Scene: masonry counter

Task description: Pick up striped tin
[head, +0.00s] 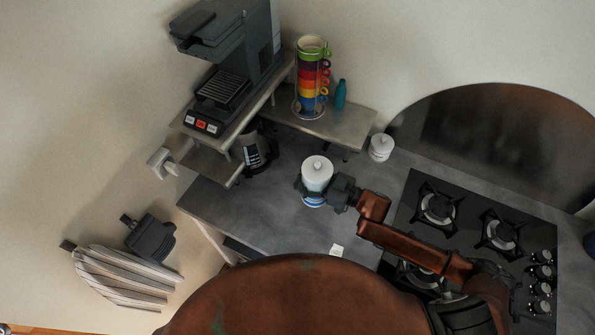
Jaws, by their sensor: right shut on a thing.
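The striped tin (316,174), white with a blue-striped lower part and a knobbed white lid, is upright at the grey counter (270,225). My right gripper (313,190) reaches in from the right and is shut on the tin, its fingers around the tin's lower body. I cannot tell whether the tin's base touches the counter. My left gripper does not show.
A smaller white lidded jar (381,147) stands behind, to the right. A coffee machine (227,75), a stack of coloured mugs (312,78) and a teal bottle (340,94) stand on raised shelves. A gas hob (470,225) lies to the right. The counter's front left is clear.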

